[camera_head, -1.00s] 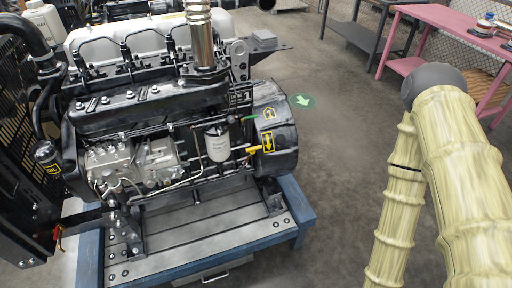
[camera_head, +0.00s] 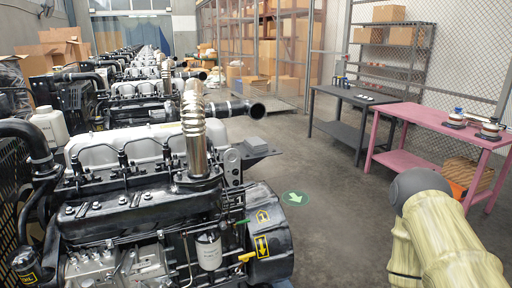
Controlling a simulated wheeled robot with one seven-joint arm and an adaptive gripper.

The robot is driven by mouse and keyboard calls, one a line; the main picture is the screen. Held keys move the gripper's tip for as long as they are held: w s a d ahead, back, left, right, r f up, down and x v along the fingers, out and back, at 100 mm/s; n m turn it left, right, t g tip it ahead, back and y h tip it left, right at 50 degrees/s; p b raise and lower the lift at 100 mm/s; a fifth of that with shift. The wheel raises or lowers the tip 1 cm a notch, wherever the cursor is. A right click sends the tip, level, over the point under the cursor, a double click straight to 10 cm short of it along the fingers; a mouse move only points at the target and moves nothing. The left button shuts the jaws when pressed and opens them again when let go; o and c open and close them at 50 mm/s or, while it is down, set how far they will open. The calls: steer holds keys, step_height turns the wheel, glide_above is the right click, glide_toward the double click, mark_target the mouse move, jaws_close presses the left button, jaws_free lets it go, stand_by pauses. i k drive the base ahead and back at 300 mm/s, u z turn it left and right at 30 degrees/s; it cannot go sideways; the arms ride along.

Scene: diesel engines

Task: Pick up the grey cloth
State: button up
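A small grey folded-looking item (camera_head: 254,142), which may be the grey cloth, lies on a flat dark bracket (camera_head: 262,154) at the right rear of the nearest engine (camera_head: 140,200). It is too small to tell its material for sure. My arm shows at the lower right as pale ribbed links with a dark grey rounded joint, well apart from the grey item. My gripper is out of the picture.
A pink table (camera_head: 445,142) with small items stands at the right, with a dark workbench (camera_head: 350,110) behind it. More engines (camera_head: 130,85) line up at the back left.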

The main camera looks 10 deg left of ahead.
mark_target(255, 145)
steer(key=z, duration=1.65)
steer(key=i, duration=0.95)
steer(key=u, duration=2.45)
